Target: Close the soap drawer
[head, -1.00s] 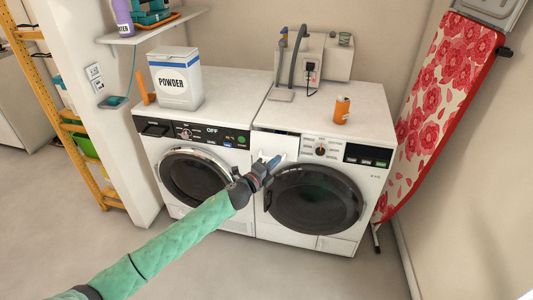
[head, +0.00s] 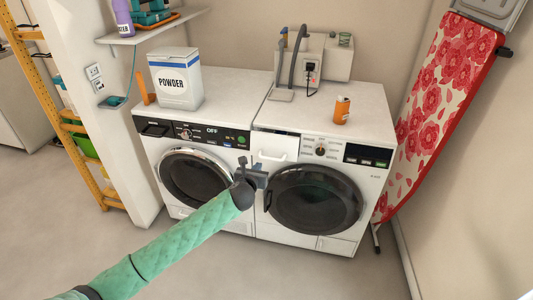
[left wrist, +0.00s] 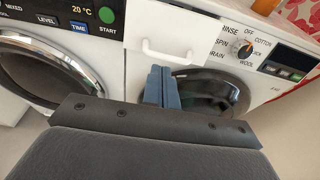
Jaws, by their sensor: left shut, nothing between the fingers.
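The soap drawer (head: 277,145) is at the top left of the right-hand machine's front, with a white front and a white handle along its lower edge. My right gripper is in neither view.
The right-hand machine's round door (head: 315,200) is shut, below the drawer. Another machine (head: 195,175) stands close at the left. A powder box (head: 176,82) and an orange bottle (head: 341,109) stand on top. An ironing board (head: 440,100) leans at the right.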

